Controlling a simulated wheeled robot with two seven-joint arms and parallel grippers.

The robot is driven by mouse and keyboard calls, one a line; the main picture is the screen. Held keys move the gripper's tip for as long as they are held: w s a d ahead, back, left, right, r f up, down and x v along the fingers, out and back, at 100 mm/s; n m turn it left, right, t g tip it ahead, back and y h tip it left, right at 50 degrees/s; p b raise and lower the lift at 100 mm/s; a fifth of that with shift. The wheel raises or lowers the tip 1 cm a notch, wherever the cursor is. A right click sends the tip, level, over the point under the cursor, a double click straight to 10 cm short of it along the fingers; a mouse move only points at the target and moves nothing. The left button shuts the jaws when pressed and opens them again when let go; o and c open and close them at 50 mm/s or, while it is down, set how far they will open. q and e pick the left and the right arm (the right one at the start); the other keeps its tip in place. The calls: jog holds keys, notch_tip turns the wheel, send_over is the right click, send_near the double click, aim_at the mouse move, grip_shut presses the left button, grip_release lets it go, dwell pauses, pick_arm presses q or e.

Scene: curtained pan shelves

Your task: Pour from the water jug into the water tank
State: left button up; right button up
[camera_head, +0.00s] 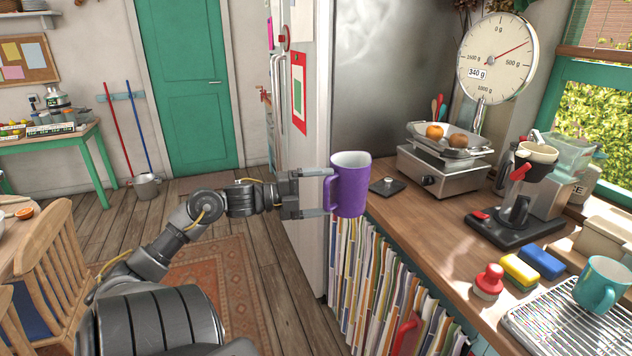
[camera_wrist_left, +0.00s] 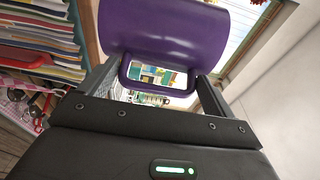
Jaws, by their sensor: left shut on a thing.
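The purple water jug (camera_head: 351,188) is upright in the air at the left edge of the wooden counter, its open top and pale inside showing. My left gripper (camera_head: 326,193) is shut on its handle side. In the left wrist view the jug's purple body (camera_wrist_left: 175,35) fills the top, with its handle (camera_wrist_left: 160,77) between the fingers. The translucent greenish water tank (camera_head: 570,158) appears to be the one at the back of the coffee maker, far right on the counter, partly hidden by the machine. The jug is well apart from it. My right gripper is not in view.
A kitchen scale (camera_head: 440,168) with fruit and a small dark plate (camera_head: 387,187) stand between jug and coffee maker (camera_head: 515,215). A fridge (camera_head: 310,150) stands behind the jug.

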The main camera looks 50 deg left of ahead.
pick_arm(q)
jog(key=d+f+m+g+h, duration=0.2)
jog(key=d+f, duration=0.4)
jog(key=d, duration=0.4)
jog(key=d+f+m+g+h, duration=0.1)
jog(key=d+f+m+h, duration=0.15)
jog(key=d+f, duration=0.6)
jog(key=s+d+r+m+g+h, duration=0.1)
jog(key=d+g+h, duration=0.1)
jog(key=d, duration=1)
jog(key=shift+s+r+g, duration=0.15)
jog(key=shift+r+g, duration=0.2)
jog(key=shift+g, duration=0.05)
